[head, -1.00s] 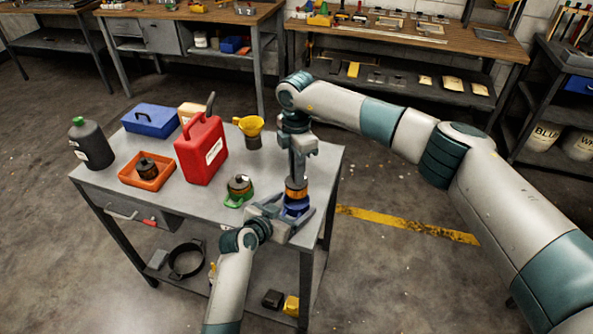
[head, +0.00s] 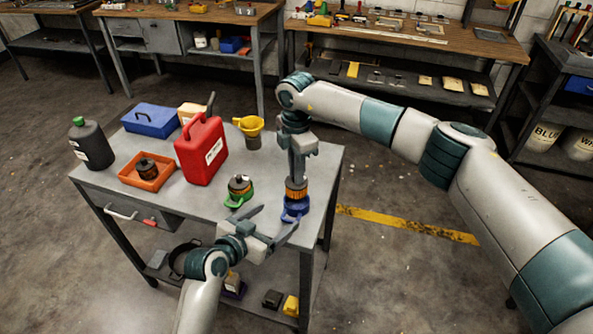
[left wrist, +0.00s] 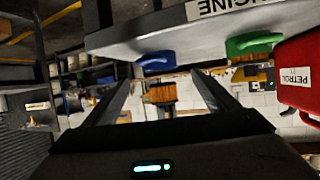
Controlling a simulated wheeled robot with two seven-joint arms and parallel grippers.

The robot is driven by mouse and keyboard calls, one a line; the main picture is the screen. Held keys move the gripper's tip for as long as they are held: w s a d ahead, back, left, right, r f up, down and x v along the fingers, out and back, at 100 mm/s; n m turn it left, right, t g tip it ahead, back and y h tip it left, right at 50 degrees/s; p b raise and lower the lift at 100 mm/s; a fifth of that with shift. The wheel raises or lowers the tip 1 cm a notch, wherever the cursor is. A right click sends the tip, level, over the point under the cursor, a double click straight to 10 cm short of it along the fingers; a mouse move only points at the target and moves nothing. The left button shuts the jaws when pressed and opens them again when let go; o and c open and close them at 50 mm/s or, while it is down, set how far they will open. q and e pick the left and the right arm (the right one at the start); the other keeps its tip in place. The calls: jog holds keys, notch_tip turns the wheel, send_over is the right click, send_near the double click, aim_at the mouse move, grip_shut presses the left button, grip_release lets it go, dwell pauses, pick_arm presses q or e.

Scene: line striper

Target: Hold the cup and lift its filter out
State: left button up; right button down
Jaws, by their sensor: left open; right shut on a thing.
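The blue cup (head: 292,212) stands near the table's right edge, its handle facing my left gripper; it also shows in the left wrist view (left wrist: 157,63), which is upside down. My right gripper (head: 297,179) points straight down and is shut on the orange ribbed filter (head: 296,190), directly over the cup. The filter also shows in the left wrist view (left wrist: 160,93).
A green cup (head: 240,200) with a dark-topped filter stands left of the blue one.

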pick_arm(q)
jog(key=shift+v, duration=1)
jog(key=shift+s+f, duration=0.1)
jog(key=shift+s, duration=0.05)
